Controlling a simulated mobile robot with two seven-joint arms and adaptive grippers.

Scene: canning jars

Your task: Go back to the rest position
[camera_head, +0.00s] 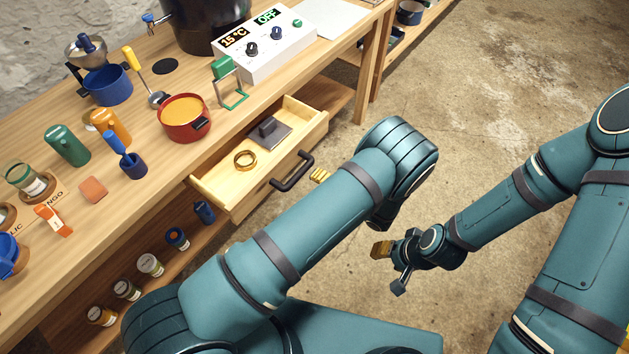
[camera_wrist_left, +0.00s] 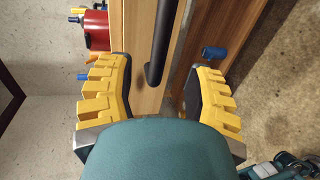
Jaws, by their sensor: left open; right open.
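My left gripper (camera_wrist_left: 165,95) is open in the left wrist view, its two yellow ribbed fingers spread wide. The dark handle (camera_wrist_left: 160,45) of the drawer shows beyond and between them, with nothing held. In the head view only a little yellow of my left gripper (camera_head: 320,175) shows, beside the drawer handle (camera_head: 293,172) and mostly hidden by my left arm. The wooden drawer (camera_head: 238,198) is pulled open. It holds a gold ring (camera_head: 245,160) and a dark grey block-like item (camera_head: 268,130). My right gripper (camera_head: 391,268) is open and empty above the floor.
The workbench (camera_head: 55,270) carries a red pot (camera_head: 185,118), a blue pot (camera_head: 108,86), a white control box (camera_head: 265,45) reading OFF, and jars. Several small jars (camera_head: 150,265) stand on the shelf below. The concrete floor (camera_head: 490,80) at right is clear.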

